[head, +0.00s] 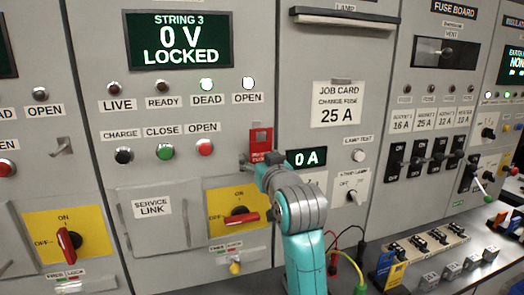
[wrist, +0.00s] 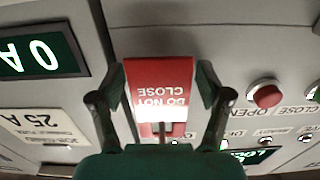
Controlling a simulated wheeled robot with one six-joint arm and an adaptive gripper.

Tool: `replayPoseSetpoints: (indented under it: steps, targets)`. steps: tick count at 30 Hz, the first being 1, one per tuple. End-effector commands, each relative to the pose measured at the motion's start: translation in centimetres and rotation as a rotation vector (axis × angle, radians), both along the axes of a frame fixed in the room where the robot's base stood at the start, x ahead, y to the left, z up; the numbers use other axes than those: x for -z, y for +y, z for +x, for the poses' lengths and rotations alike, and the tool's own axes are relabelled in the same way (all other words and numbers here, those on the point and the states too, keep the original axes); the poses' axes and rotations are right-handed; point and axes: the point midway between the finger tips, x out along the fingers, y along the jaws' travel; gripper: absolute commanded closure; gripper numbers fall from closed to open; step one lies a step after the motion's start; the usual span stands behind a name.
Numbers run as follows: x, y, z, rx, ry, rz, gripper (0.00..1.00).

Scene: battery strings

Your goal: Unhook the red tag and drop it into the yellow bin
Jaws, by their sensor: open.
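The red tag (wrist: 159,82) reads "DO NOT CLOSE" and shows upside down in the wrist view, against the grey cabinet front. In the head view the red tag (head: 260,139) hangs under the String 3 panel, right of the red OPEN button. My gripper (wrist: 158,95) is open, with one finger on each side of the tag. Small gaps seem to show between the fingers and the tag. I cannot make out the yellow bin in either view.
A yellow-backed rotary switch (head: 222,195) with a red handle sits just below the tag. A 0 A display (head: 306,157) is close on its right. The red OPEN button (head: 204,147) is on its left. A bench (head: 400,270) with fuses and cables lies lower right.

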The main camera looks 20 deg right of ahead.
Motion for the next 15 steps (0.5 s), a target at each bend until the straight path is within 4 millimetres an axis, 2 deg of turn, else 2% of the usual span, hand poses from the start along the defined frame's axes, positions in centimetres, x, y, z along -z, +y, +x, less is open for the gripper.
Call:
replayPoseSetpoints:
  steps: [4, 10, 11, 15]
  targets:
    - [-0.01, 0.00, -0.01, 0.000, 0.000, 0.000, 0.25]
    - [-0.01, 0.00, -0.02, 0.000, 0.000, 0.000, 0.75]
    - [-0.01, 0.00, -0.02, 0.000, 0.000, 0.000, 0.79]
    - [-0.04, 0.00, -0.03, 0.000, -0.001, 0.000, 0.79]
